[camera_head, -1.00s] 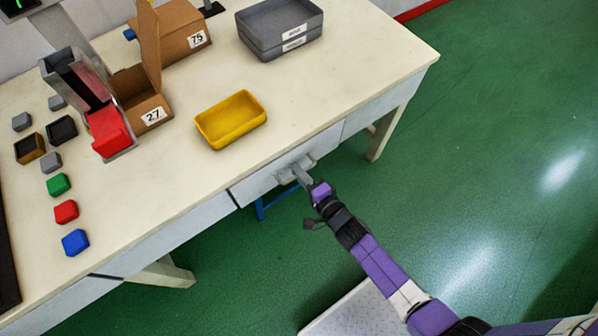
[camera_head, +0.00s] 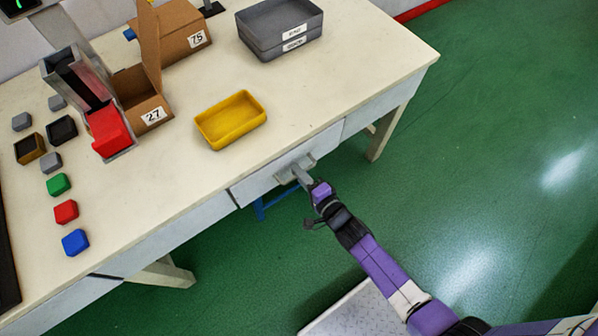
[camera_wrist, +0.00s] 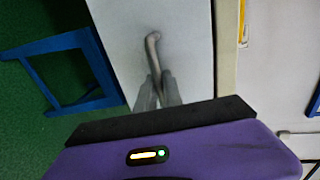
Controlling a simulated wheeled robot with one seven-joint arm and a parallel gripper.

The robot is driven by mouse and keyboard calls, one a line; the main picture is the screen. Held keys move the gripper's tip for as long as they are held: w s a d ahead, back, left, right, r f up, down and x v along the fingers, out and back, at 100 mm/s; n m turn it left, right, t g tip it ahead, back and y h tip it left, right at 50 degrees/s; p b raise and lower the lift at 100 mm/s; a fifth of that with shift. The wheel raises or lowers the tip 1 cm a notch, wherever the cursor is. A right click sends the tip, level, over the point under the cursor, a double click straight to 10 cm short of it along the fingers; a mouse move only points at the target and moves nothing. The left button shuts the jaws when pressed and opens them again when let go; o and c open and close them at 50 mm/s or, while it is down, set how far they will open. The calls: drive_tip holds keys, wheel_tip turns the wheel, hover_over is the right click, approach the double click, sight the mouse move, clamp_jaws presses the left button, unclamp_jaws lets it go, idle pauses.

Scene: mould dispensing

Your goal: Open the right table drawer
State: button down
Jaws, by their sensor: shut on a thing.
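The right table drawer (camera_head: 258,185) is a light grey front under the white tabletop in the head view. Its face also shows in the wrist view (camera_wrist: 125,30). I cannot see any clear gap between the drawer and the table. A grey bar handle (camera_wrist: 153,46) stands on the drawer face. My gripper (camera_head: 297,174) reaches the handle from the front right. In the wrist view my gripper's two fingers (camera_wrist: 158,92) are shut on the lower part of the handle. The fingers partly hide the handle in the head view.
A yellow tray (camera_head: 231,138), a grey bin (camera_head: 270,48) and cardboard boxes (camera_head: 158,117) stand on the tabletop (camera_head: 330,80). Coloured blocks lie at left. A blue frame (camera_wrist: 30,47) stands under the table. The green floor before the drawer is clear beside my arm.

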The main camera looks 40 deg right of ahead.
drive_tip(key=shift+s, duration=0.1)
drive_tip(key=f+v, duration=0.2)
drive_tip(key=v, duration=0.9)
drive_tip(key=s+f+p+v, duration=0.1)
drive_tip(key=f+v, duration=0.1)
drive_tip(key=v, duration=1)
drive_tip(key=shift+f, duration=0.45)
drive_tip(key=c, duration=1.5)
unclamp_jaws()
drive_tip(key=shift+s, duration=0.15)
drive_tip(key=v, duration=0.7)
drive_tip(key=shift+s+r, duration=0.15)
drive_tip(key=shift+s, duration=0.15)
drive_tip(key=shift+w, duration=0.1)
drive_tip(key=shift+x, duration=3.95)
